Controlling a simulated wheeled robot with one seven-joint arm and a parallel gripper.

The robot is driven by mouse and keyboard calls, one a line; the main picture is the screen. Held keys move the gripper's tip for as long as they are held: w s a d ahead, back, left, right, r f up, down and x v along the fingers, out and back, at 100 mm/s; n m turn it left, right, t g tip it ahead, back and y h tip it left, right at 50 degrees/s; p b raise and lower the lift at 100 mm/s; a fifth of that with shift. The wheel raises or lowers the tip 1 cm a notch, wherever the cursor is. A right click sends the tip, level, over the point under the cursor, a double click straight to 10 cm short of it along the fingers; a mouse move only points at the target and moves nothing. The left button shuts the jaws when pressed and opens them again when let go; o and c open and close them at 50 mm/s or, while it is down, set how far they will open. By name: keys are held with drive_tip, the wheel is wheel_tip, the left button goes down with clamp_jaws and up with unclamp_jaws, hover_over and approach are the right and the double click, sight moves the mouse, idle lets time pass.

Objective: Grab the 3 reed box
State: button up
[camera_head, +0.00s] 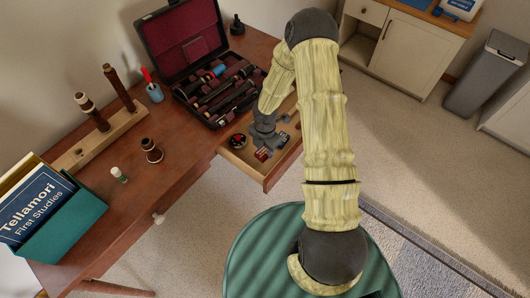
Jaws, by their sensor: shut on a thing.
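My gripper (265,139) reaches down into an open drawer (241,165) at the front of the wooden desk. It is shut on a small reed box (262,154), dark with red and blue parts, at its fingertips. The box is small and partly covered by the gripper, so I cannot read a number on it or tell whether it touches the drawer floor. A round dark tin (238,141) with a red patch lies in the drawer to the left of the gripper. More small items (284,138) lie to its right, partly hidden.
An open instrument case (207,85) with clarinet parts stands behind the drawer. A wooden stand (101,141), a blue cup (155,93), a small bottle (119,174) and a green folder box (62,228) occupy the desk. A green round seat (250,262) is in front.

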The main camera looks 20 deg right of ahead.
sight(265, 150)
wheel_tip(265, 150, up, 6)
drive_tip(key=shift+f, duration=0.1)
